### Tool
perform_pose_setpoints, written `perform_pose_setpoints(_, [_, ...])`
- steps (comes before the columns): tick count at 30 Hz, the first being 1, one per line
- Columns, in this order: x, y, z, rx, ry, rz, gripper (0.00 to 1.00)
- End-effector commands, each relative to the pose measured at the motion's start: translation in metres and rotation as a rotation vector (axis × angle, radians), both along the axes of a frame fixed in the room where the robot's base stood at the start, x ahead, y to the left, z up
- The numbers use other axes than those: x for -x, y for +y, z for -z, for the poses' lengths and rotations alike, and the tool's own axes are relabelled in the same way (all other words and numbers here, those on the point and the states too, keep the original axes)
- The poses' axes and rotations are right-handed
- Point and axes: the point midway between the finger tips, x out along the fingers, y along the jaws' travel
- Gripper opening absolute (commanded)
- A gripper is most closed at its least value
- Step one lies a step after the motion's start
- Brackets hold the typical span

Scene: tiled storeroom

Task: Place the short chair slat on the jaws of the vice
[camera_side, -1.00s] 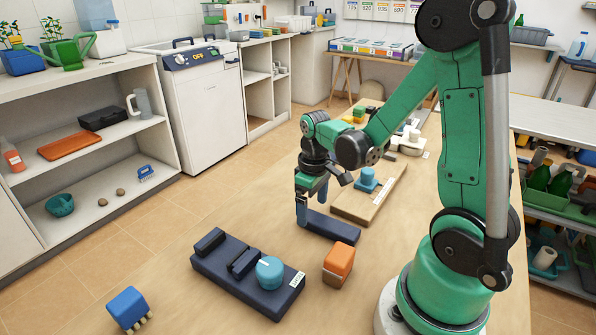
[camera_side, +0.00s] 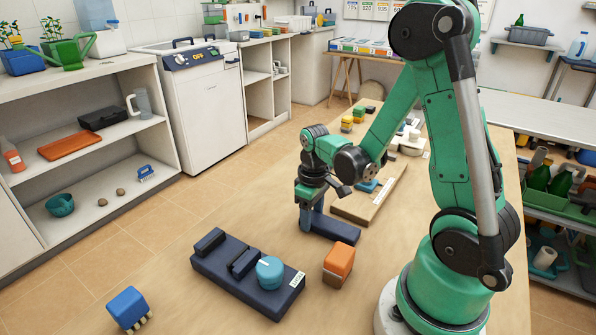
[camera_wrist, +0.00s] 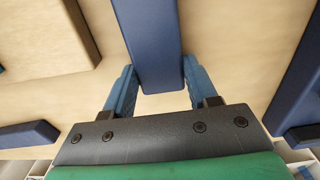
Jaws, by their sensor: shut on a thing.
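The short chair slat, a dark blue bar (camera_side: 336,228), lies on the wooden table, its right part showing in the side view. My gripper (camera_side: 306,224) is low over its left end. In the wrist view the slat (camera_wrist: 150,40) runs between the two blue fingers of my gripper (camera_wrist: 158,80), which are shut on its sides. The vice (camera_side: 282,303) is a dark navy block in front of the slat, with two raised jaws (camera_side: 209,241) and a light blue knob. Nothing lies on the jaws. A dark blue part at the wrist view's right edge may be the vice.
An orange block (camera_side: 339,265) stands right of the vice, close to the slat's near end. A blue brush-like block (camera_side: 128,307) is at the front left. A wooden board (camera_side: 350,212) lies behind the slat. The table between slat and vice is clear.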

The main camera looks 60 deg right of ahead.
Motion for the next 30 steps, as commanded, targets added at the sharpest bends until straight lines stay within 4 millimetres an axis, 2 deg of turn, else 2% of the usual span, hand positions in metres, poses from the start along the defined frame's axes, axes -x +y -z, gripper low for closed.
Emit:
perform_pose_setpoints(10, [0.000, 0.000, -0.003, 0.000, 0.000, 0.000, 0.00])
perform_pose_setpoints(16, [0.000, 0.000, -0.017, 0.000, 0.000, 0.000, 0.00])
perform_pose_setpoints(20, [0.000, 0.000, -0.040, 0.000, 0.000, 0.000, 0.00])
perform_pose_setpoints(30, [0.001, 0.000, -0.120, 0.000, 0.000, 0.000, 0.00])
